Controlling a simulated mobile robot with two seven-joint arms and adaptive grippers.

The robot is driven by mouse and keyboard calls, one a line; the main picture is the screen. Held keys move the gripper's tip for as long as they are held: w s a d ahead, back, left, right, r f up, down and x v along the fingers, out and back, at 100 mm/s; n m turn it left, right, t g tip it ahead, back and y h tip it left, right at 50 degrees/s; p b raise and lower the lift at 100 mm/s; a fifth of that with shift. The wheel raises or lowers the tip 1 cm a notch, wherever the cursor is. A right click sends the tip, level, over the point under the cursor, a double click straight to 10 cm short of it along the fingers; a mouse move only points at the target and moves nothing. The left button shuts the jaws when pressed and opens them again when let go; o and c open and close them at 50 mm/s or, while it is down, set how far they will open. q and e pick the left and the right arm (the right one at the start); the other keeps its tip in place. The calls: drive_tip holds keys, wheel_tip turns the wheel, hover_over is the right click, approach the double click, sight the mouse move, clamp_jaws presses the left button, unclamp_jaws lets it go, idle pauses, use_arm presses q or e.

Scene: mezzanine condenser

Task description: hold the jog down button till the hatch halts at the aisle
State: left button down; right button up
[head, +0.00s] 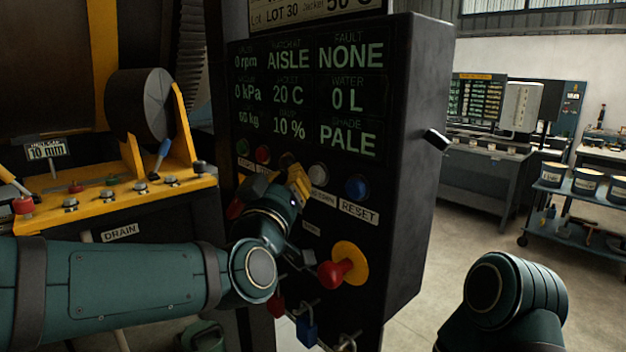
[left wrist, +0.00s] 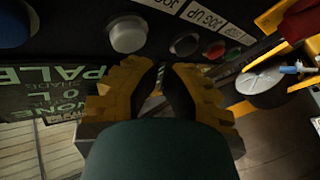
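The dark control panel (head: 405,200) fills the middle of the head view. Its display (head: 310,95) reads AISLE, under a small caption too blurred to read surely. The pale jog down button (head: 318,174) is in the button row, left of the blue reset button; it also shows whole in the left wrist view (left wrist: 128,35). My left gripper (head: 283,178) is at the row, just left of that button. In the left wrist view its yellow fingers (left wrist: 165,72) stand apart with a gap, empty, beside the button; contact is not visible. My right gripper is out of view.
A dark jog up button (left wrist: 185,45), red button (head: 263,155) and green button (head: 243,147) are in the same row. A red knob (head: 335,273) on a yellow plate and padlocks (head: 307,328) are below. A yellow valve ledge (head: 120,205) is at left.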

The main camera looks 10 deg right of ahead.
use_arm(q)
drive_tip(key=s+a+b, duration=0.1)
drive_tip(key=a, duration=0.1)
drive_tip(key=s+a+b, duration=0.1)
drive_tip(key=s+a, duration=0.1)
idle(0.7)
